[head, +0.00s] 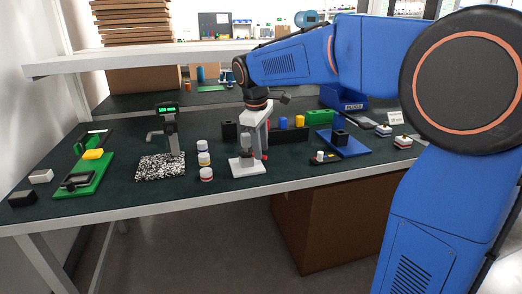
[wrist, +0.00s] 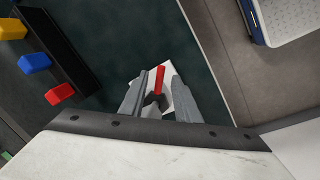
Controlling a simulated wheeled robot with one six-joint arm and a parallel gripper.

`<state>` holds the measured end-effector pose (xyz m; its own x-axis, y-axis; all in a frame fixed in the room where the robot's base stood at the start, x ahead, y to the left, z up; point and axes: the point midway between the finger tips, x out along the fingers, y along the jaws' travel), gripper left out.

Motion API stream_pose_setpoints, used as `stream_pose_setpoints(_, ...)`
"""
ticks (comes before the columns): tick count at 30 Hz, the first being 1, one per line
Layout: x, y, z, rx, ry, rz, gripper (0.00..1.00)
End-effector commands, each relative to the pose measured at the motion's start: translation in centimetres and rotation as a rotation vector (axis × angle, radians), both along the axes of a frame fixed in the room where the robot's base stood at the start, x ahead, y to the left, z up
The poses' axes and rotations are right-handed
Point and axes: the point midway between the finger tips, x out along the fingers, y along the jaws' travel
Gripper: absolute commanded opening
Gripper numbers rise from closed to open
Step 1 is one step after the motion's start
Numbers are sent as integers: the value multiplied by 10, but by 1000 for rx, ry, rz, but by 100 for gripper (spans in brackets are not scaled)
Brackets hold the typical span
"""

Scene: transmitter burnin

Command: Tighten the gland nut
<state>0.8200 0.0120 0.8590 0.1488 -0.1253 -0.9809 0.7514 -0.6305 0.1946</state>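My gripper (head: 251,148) points down over a small white stand (head: 247,168) near the front edge of the bench. In the wrist view its two grey fingers (wrist: 157,82) are apart. A red bar (wrist: 160,78) and a dark block (wrist: 155,103) show between them, above the white plate (wrist: 177,99) of the stand. I cannot tell whether the fingers touch either part. I cannot make out the gland nut for certain; the fingers hide part of the stand.
White-topped round pieces (head: 204,159) stand left of the stand, beside a speckled plate (head: 161,167) with a green display (head: 167,111). A dark rack with coloured blocks (head: 288,135) is behind. A blue fixture (head: 343,147) is to the right.

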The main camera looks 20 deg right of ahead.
Motion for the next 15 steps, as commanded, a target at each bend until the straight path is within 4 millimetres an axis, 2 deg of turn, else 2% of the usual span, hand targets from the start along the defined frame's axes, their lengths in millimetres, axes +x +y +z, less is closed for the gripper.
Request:
stream_pose_setpoints(5, 2, -2, -11, -1, 1, 0, 30)
stream_pose_setpoints(14, 2, -2, -13, 0, 0, 0, 30)
stream_pose_setpoints(15, 2, -2, -13, 0, 0, 0, 22)
